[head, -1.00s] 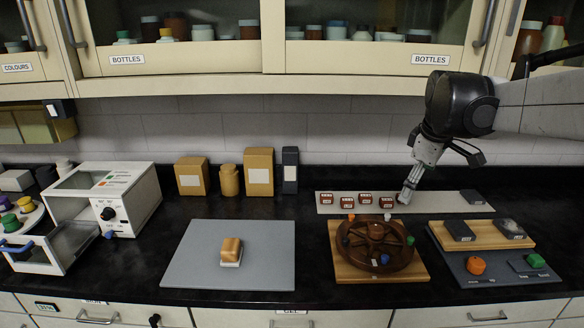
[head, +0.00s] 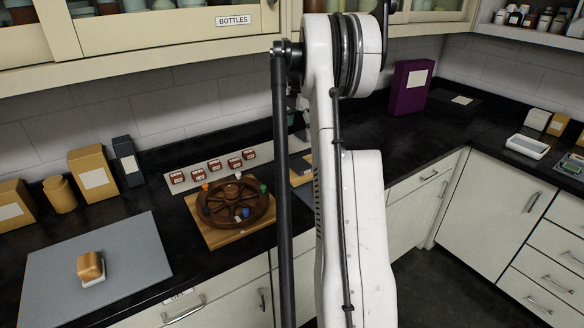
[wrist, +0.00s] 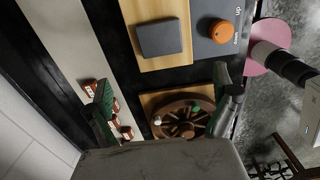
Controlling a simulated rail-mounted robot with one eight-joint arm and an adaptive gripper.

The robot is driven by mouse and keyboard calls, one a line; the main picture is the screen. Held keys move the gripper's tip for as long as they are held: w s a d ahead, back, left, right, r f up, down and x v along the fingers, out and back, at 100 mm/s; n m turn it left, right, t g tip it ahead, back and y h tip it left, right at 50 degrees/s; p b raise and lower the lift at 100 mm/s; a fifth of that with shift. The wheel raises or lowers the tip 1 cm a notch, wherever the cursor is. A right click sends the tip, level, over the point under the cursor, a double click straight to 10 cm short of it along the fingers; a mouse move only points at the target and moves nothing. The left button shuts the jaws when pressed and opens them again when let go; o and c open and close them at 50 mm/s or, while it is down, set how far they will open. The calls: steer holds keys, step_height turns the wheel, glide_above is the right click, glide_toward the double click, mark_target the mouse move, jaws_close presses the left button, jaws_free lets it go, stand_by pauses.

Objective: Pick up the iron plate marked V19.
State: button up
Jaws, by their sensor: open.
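A dark grey rectangular plate (wrist: 164,40) lies on a wooden board (wrist: 150,12) in the wrist view. No mark can be read on it, so I cannot tell whether it is V19. My gripper (wrist: 161,78) is open and empty, its two fingers spread on either side of the view. The plate shows beyond the fingertips, between their lines and apart from them. In the head view my arm hides the gripper and most of the board (head: 300,178).
A spoked brown wheel (wrist: 180,118) stands on another wooden board (head: 214,236), near my right finger. Several small red boxes (head: 214,164) line a pale strip (wrist: 57,28). An orange knob-like piece (wrist: 222,32) sits on a grey panel beside the plate's board.

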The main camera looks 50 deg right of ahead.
steer(key=d+f, duration=0.1)
glide_above(300, 164)
step_height(300, 164, down, 8)
steer(key=shift+s+d+r, duration=0.15)
steer(key=shift+f+p, duration=0.7)
steer(key=shift+f, duration=2.25)
steer(key=c, duration=2)
steer(key=shift+r, duration=0.1)
